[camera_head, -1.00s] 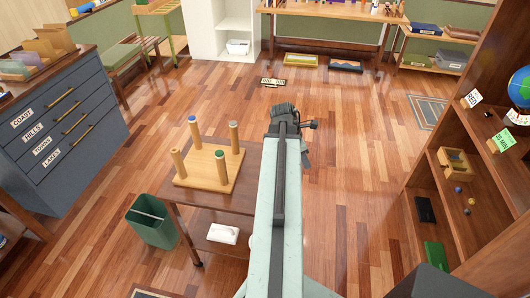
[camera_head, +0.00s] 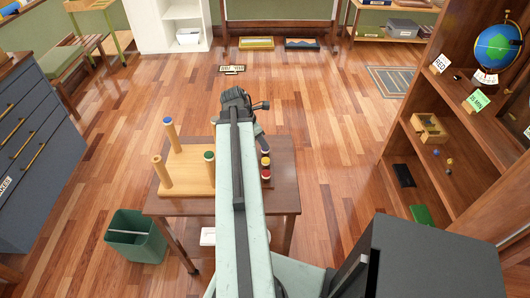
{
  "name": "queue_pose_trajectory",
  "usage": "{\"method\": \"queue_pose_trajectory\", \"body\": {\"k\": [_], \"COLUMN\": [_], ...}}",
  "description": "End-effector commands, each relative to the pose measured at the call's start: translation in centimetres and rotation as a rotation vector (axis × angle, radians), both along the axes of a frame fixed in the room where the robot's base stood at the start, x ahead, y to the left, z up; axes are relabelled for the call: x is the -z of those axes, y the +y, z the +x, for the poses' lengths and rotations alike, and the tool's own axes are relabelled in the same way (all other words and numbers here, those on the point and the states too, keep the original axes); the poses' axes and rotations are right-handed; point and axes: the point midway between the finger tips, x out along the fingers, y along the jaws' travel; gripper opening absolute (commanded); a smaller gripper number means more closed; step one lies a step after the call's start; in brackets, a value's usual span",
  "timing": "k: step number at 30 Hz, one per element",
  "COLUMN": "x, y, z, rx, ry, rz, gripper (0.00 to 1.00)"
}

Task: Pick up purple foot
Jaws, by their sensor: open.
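A small stack of coloured pieces (camera_head: 265,166), with red, yellow and dark bands, stands on the brown table (camera_head: 283,184) just right of my arm. I cannot tell if one of them is a purple foot. A wooden base with upright legs (camera_head: 187,188) stands left of my arm on the same table. My arm hides part of the base. My gripper (camera_head: 236,97) appears empty, reaching out beyond the table's far edge in this view.
A green bin (camera_head: 136,236) stands left of the table. A drawer cabinet (camera_head: 35,150) is at the left. A shelf unit (camera_head: 440,190) at the right holds a globe (camera_head: 497,46), a wooden box (camera_head: 429,126) and small balls (camera_head: 449,162).

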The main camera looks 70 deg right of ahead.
Motion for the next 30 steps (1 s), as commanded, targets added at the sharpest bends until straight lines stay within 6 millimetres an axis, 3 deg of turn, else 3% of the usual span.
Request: {"method": "queue_pose_trajectory", "body": {"k": [11,18,19,23,30], "x": [4.9,4.7,4.7,4.7,4.7], "y": [-0.8,-1.0,-1.0,-1.0,-1.0], "z": [-1.2,-1.4,-1.4,-1.4,-1.5], "rx": [0.001,0.001,0.001,0.001,0.002], "ry": [0.0,0.0,0.0,0.0,0.0], "rz": [0.0,0.0,0.0,0.0,0.0], "gripper": [0.4,0.4,0.37,0.01,0.0]}}
